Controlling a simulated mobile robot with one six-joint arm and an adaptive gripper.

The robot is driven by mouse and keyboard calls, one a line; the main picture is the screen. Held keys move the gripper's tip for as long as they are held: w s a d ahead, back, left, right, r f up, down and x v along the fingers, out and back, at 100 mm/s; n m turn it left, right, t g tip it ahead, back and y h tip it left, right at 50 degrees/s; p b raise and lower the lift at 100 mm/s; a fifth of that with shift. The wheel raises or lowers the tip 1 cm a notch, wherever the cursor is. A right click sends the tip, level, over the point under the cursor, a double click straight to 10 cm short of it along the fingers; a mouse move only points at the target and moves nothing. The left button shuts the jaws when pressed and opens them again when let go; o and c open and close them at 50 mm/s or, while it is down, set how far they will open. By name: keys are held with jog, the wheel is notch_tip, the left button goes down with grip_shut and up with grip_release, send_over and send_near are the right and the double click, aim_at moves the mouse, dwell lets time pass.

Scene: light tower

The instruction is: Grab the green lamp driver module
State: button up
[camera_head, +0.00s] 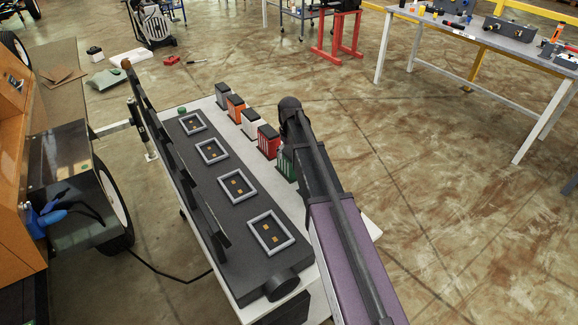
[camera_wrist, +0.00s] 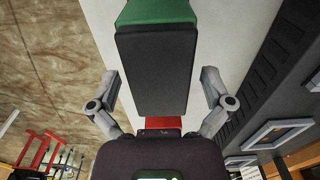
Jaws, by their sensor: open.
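The green lamp driver module (camera_head: 285,167) stands at the near end of a row of modules, partly hidden behind my arm in the head view. In the wrist view the module (camera_wrist: 158,12) shows a green body and a broad dark top face. My gripper (camera_wrist: 159,77) is open, one finger on each side of the dark face, with a visible gap on both sides. Nothing is gripped. I cannot tell how far the fingers reach down along the module.
A dark panel (camera_head: 215,180) with several square framed sockets lies left of the row on the pale table (camera_head: 203,104). Open floor lies to the right.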

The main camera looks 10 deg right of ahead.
jog(key=shift+f+b, duration=0.9)
jog(key=shift+f, duration=0.3)
jog(key=shift+c, duration=0.2)
jog(key=c, duration=1.1)
jog(key=shift+c, duration=0.2)
jog(key=shift+r, duration=0.2)
notch_tip(320, 180, up, 10)
jog(key=p, duration=1)
jog(key=shift+f, duration=0.2)
